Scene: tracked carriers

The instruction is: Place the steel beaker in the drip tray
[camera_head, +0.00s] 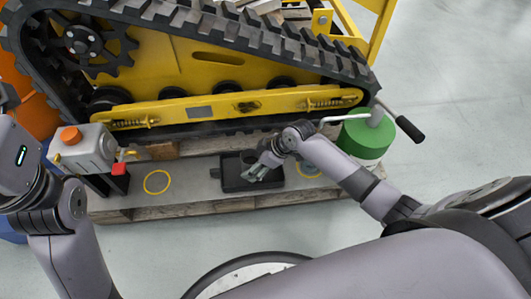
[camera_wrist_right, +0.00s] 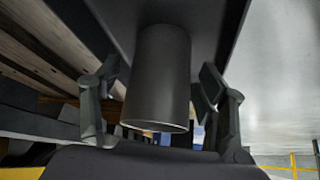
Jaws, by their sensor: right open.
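The drip tray (camera_head: 235,184) is a black shallow tray on the grey top of a low pallet, in front of the yellow tracked carrier. The steel beaker (camera_wrist_right: 158,75) is a dark grey cylinder in the right wrist view. One end is against the dark tray surface (camera_wrist_right: 215,25) and its rim faces the camera, so it appears to stand in the tray. My right gripper (camera_head: 262,174) is over the tray in the head view. Its open fingers are on either side of the beaker (camera_wrist_right: 160,105), with gaps visible. My left gripper is out of view; only its arm shows.
A yellow ring (camera_head: 157,181) is marked left of the tray, and another (camera_head: 309,170) right of it, partly behind my right arm. A green cylinder (camera_head: 363,138) stands at right. The carrier's track (camera_head: 290,50) overhangs behind.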

